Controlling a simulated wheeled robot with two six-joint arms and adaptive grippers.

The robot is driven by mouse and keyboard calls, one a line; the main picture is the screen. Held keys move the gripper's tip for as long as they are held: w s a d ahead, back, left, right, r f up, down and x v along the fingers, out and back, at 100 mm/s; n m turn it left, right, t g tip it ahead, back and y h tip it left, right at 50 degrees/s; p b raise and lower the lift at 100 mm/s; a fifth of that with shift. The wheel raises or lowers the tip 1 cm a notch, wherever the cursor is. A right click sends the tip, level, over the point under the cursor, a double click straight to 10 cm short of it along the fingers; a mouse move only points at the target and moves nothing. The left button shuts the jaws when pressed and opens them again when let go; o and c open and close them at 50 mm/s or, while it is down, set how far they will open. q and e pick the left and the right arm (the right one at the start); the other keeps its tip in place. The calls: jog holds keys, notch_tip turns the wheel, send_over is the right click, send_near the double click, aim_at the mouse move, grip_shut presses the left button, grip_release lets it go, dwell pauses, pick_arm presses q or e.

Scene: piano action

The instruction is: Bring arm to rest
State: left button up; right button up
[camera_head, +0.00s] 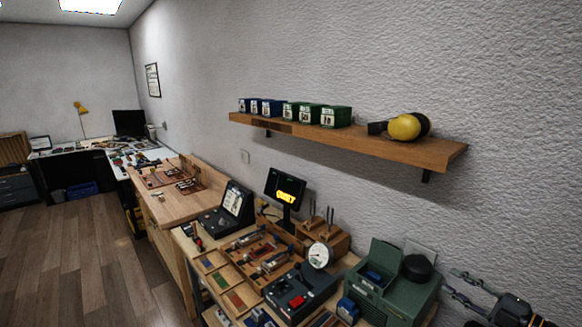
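My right gripper (450,281) shows at the lower right edge of the head view. Its two dark, jointed fingers point left and stand apart, with nothing visible between them. It is in front of the bare wall, just right of the green machine box (391,297), with a gap between them in the picture. My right wrist is partly cut off by the bottom edge. My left gripper and arm are not in view.
A workbench (219,277) along the wall carries trays, a dial gauge (320,255), a small screen (286,188) and a dark case (238,203). A wooden shelf (437,150) holds small boxes and yellow ear defenders (404,127). The wooden floor (85,260) at left is clear.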

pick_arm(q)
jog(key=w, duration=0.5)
pick_arm(e)
notch_tip(320, 180, down, 7)
jog(key=w+a+m+t+h, duration=0.1)
jog(key=w+a+m+h, duration=0.2)
jog(key=m+h, duration=0.15)
jog(key=s+a+f+m+g+h, duration=0.3)
jog(key=s+a+f+m+h, duration=0.35)
jog(key=f+m, duration=0.25)
jog(key=s+a+f+m+g, duration=0.1)
jog(key=s+a+m+g, duration=0.25)
jog(key=s, duration=0.55)
jog(key=s+a+f+m+g, duration=0.25)
jog(key=s+a+g, duration=0.2)
jog(key=s, duration=0.45)
notch_tip(320, 180, down, 29)
jog(key=s+d+g+b, duration=0.3)
jog(key=b, duration=0.2)
pick_arm(q)
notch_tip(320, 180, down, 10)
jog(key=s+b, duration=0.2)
jog(key=b, duration=0.3)
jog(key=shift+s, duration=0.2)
pick_arm(e)
jog(key=s+f, duration=1.9)
jog(key=f, duration=0.3)
jog(key=shift+d+f+m+g, duration=0.4)
jog(key=shift+d+m, duration=0.05)
